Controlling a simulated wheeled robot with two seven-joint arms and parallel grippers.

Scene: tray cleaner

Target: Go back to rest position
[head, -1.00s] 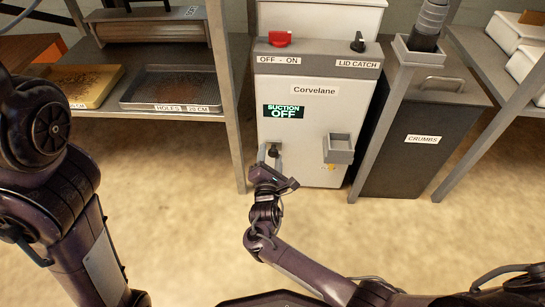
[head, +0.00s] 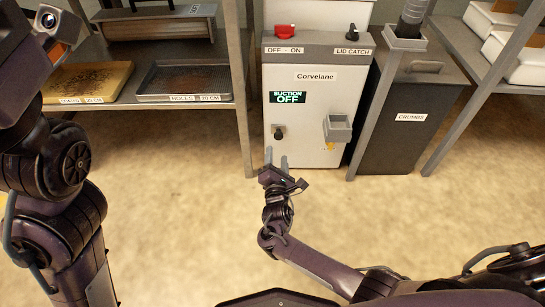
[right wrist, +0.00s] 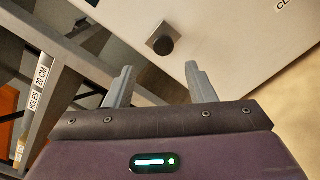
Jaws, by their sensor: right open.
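My right gripper (head: 276,160) is open and empty in front of the lower part of the white Corvelane machine (head: 340,97). Its two grey fingers also show in the right wrist view (right wrist: 160,85), spread apart with nothing between them. A black knob (head: 279,133) on the machine's front lies beyond the fingertips; it also shows in the right wrist view (right wrist: 163,45), apart from them. My left arm stands at the left edge of the head view; its gripper fingers do not show.
A metal rack holds a tan tray (head: 87,96) and a dark perforated tray (head: 185,95) at left. A dark crumbs bin (head: 405,140) stands right of the machine, behind a grey post. White boxes (head: 510,58) sit on the right shelf. The floor in front is clear.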

